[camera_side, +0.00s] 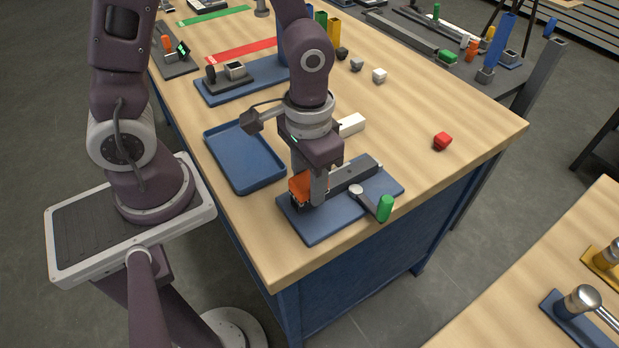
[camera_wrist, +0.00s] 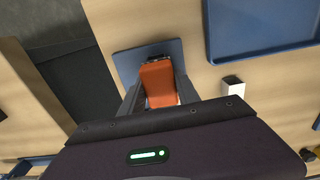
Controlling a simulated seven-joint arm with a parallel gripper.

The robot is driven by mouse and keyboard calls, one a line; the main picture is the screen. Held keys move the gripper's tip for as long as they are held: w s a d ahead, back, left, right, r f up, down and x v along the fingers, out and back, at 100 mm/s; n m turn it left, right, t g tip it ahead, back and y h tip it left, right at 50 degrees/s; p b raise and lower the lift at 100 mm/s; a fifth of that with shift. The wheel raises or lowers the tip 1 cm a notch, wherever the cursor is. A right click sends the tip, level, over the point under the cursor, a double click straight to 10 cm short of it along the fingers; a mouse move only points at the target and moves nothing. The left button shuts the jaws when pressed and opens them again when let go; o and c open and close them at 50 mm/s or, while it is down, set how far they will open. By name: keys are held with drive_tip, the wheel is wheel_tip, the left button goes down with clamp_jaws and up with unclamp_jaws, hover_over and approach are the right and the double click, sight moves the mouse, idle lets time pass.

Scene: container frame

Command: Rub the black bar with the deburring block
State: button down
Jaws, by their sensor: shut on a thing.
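The deburring block is orange (camera_side: 301,190) and sits between the fingers of my gripper (camera_side: 310,192), which is shut on it. In the wrist view the orange block (camera_wrist: 158,82) fills the space between the fingertips (camera_wrist: 160,95). The black bar (camera_side: 352,174) lies on a blue base plate (camera_side: 318,228) near the table's front corner. The block is low at the bar's left end; whether it touches the bar is hidden by the fingers. A clamp lever with a green handle (camera_side: 385,207) stands at the plate's right side.
An empty blue tray (camera_side: 243,160) lies left of the plate. The tabletop between the red cube and the plate is clear.

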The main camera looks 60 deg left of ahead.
drive_tip(key=shift+s, duration=1.25)
drive_tip(key=shift+r, duration=4.15)
